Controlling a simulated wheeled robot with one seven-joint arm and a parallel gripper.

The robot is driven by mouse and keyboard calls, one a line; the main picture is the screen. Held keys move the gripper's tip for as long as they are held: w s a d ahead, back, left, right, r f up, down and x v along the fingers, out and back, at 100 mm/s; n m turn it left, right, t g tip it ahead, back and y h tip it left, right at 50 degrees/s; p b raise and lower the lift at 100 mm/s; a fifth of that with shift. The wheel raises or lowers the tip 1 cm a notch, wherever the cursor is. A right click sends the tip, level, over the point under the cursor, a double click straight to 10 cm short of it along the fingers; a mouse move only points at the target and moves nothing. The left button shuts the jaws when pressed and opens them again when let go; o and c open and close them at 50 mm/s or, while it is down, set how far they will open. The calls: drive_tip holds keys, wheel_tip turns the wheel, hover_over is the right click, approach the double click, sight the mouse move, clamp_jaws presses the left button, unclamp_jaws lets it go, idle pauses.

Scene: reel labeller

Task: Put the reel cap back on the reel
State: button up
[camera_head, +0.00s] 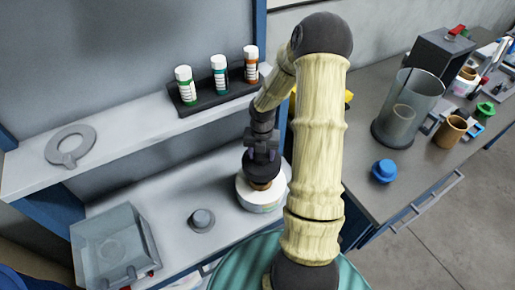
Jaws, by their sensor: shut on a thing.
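The reel (262,200) is a white roll with a brown core showing at its top. It stands on the lower white worktop, left of my arm. My gripper (262,152) points down over it and is shut on a dark round piece, which looks like the reel cap (262,168). The cap is over the brown core, close to it or touching; I cannot tell whether it is seated. The gripper's fingers are small and dark here, and my arm stands just to the right of the reel.
The shelf above holds a rack (215,95) with several vials and a grey ring (70,146). The right counter holds a blue knob (383,171) and a clear cylinder (407,108).

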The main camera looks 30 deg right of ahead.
drive_tip(key=shift+w+a, duration=0.1)
drive_tip(key=shift+w, duration=0.05)
drive_tip(key=shift+s+a, duration=0.15)
drive_tip(key=shift+s, duration=0.3)
drive_tip(key=shift+f, duration=0.1)
wheel_tip(320, 180, down, 4)
drive_tip(key=b, duration=0.5)
drive_tip(key=shift+w, duration=0.15)
drive_tip(key=shift+f+b, duration=1)
drive_tip(key=shift+f, duration=1)
drive_tip(key=o, duration=1.4)
drive_tip(key=shift+c, duration=0.2)
